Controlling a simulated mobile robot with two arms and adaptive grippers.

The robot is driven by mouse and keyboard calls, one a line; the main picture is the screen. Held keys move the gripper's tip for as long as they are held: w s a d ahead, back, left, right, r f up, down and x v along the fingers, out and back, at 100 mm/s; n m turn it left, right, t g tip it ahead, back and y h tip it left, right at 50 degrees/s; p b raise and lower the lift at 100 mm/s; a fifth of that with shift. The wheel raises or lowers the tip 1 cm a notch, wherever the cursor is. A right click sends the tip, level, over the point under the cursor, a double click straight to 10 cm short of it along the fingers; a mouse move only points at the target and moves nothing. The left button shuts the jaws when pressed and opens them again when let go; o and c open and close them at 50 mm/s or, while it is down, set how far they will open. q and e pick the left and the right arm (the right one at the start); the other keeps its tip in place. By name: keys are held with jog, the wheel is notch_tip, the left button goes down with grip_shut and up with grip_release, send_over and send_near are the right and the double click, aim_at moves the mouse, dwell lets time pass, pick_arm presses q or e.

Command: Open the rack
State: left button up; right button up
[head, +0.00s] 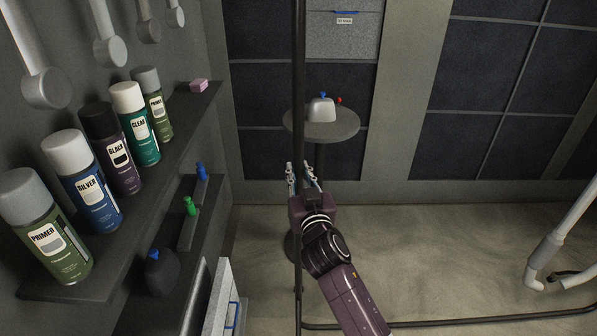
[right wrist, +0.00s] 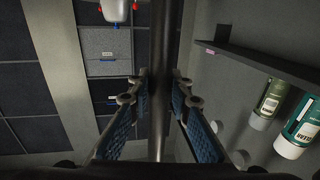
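A thin black upright pole (head: 299,90) with a tube along the floor (head: 450,322) looks like part of the rack frame. The pole runs from top to bottom of the head view. My right gripper (head: 303,172) is at the pole, its two fingers apart. In the right wrist view the pole (right wrist: 162,50) stands between the blue-padded fingers, with narrow gaps at the tips. I cannot tell whether either finger touches it. My left gripper is not in view.
A round grey table (head: 340,128) with a white object (head: 321,109) stands beyond the pole. At left, a wall shelf (head: 100,262) holds several spray cans and a pink block (head: 198,86). A white pipe-like stand (head: 548,255) is at right. Floor at right centre (head: 440,250) is clear.

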grip_shut()
jog(key=shift+d, duration=0.1)
